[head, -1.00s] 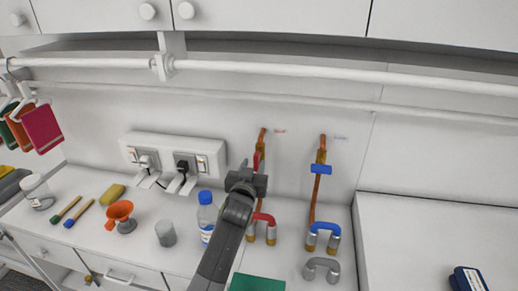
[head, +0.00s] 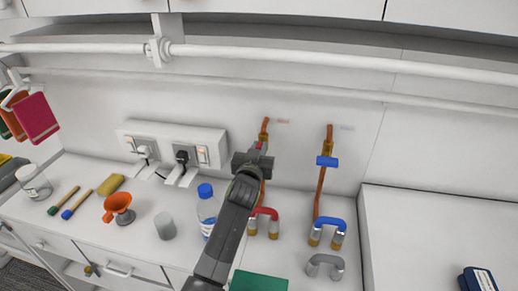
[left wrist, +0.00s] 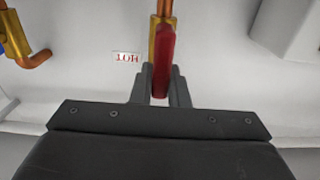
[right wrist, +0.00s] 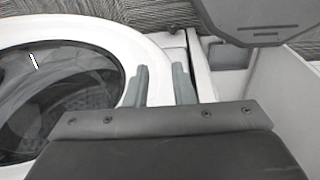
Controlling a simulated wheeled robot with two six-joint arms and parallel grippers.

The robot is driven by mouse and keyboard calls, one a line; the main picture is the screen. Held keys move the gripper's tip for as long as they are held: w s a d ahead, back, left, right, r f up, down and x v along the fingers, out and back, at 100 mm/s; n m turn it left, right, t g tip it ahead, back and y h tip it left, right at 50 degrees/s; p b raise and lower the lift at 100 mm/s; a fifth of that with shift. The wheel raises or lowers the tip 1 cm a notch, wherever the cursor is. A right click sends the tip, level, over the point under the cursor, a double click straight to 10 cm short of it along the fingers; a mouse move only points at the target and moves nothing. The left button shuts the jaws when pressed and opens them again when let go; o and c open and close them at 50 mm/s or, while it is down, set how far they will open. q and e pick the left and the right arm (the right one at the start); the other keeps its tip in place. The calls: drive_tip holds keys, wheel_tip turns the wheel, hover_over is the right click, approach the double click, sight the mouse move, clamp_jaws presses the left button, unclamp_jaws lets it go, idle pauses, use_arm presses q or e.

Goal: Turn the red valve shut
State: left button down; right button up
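The red valve handle (left wrist: 163,62) is a long red lever on a brass body of a copper pipe, beside a small label with red letters. In the left wrist view it lies between the fingers of my left gripper (left wrist: 161,86), which appear closed against both sides. In the head view my left gripper (head: 254,162) is at the wall and hides most of the lever; a bit of the red valve (head: 259,146) shows above it. My right gripper (right wrist: 160,85) is open and empty, away from the valve.
A blue valve (head: 327,162) is on the pipe to the right. Red and blue bent pipes stand below. A blue-capped bottle (head: 207,210), a grey cup (head: 164,226) and an orange funnel (head: 118,208) stand on the counter.

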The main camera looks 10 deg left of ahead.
use_arm(q)
drive_tip(key=shift+m, duration=0.3)
drive_tip(key=m, duration=0.3)
drive_tip(key=shift+d+p, duration=0.3)
drive_tip(key=shift+p, duration=0.05)
drive_tip(key=m, duration=0.4)
drive_tip(key=shift+d+f, duration=0.3)
drive_tip(key=shift+d, duration=0.05)
drive_tip(key=m, duration=0.3)
drive_tip(key=f+m, duration=0.1)
drive_tip(key=m, duration=0.6)
drive_tip(key=shift+d+f+p, duration=0.2)
drive_tip(key=shift+d+p, duration=0.1)
drive_tip(key=shift+m, duration=0.3)
drive_tip(key=c, duration=1.4)
unclamp_jaws()
